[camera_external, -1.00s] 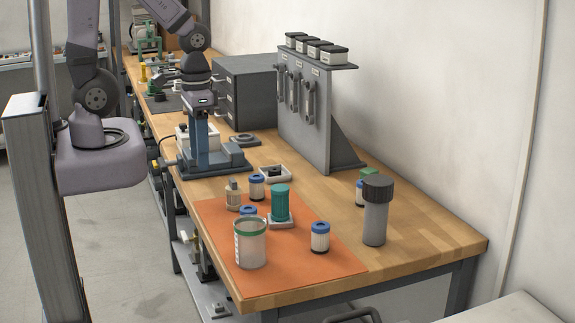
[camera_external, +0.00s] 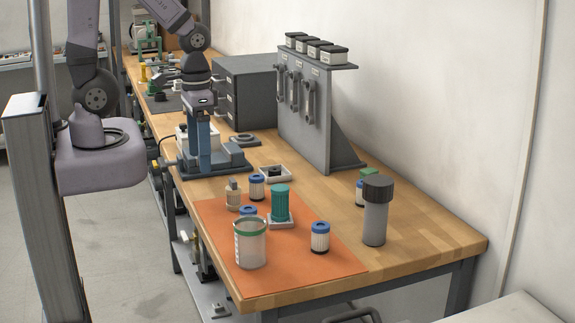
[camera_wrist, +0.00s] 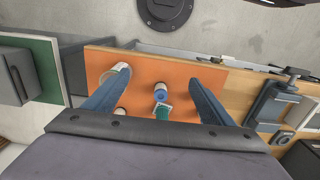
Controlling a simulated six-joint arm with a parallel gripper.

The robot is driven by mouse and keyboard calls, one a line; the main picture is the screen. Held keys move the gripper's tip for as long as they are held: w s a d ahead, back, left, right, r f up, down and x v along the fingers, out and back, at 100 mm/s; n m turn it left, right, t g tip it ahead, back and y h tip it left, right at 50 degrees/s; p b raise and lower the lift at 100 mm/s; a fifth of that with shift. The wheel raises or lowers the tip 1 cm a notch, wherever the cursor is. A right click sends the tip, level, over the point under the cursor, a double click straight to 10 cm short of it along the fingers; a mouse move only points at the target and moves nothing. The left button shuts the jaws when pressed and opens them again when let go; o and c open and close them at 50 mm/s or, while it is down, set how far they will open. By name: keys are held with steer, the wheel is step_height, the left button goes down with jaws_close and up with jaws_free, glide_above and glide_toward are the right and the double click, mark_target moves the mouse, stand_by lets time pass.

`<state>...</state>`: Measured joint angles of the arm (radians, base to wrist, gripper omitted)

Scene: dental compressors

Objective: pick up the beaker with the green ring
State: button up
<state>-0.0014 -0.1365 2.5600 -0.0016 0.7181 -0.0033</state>
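The beaker with the green ring (camera_external: 251,247) is clear, upright and near the front left edge of an orange mat (camera_external: 310,273). My gripper (camera_external: 203,165) has two blue fingers pointing down, well behind the beaker, in front of or above a blue-grey vise. In the wrist view, my gripper (camera_wrist: 159,76) is open, with its fingers wide apart and nothing held. The beaker (camera_wrist: 121,70) shows there beside the left fingertip, partly hidden by that finger.
A blue-topped cartridge (camera_external: 320,237), a green cylinder (camera_external: 280,203), and a small beige bottle (camera_external: 233,194) stand on the mat. A blue-topped item (camera_external: 248,212) is right behind the beaker. A tall grey canister (camera_external: 376,211) stands to the right. The mat's front right is clear.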

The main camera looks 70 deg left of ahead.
steer(key=s+d+f+n+g+h+b, duration=0.1)
steer(key=s+d+f+n+g+h, duration=0.1)
steer(key=s+f+n+g+h, duration=0.3)
steer(key=n+t+h+b, duration=0.5)
steer(key=n+t+h, duration=0.7)
steer(key=n, duration=0.8)
glide_toward(237, 224)
steer(key=shift+t+y, duration=0.9)
steer(key=x, duration=0.5)
steer(key=shift+s+d+r, duration=0.15)
steer(key=shift+s, duration=0.2)
steer(key=shift+w+d+f+t, duration=0.15)
steer(key=shift+d+f+t, duration=0.15)
steer(key=shift+f+t, duration=0.25)
steer(key=shift+d, duration=0.1)
steer(key=shift+x, duration=1)
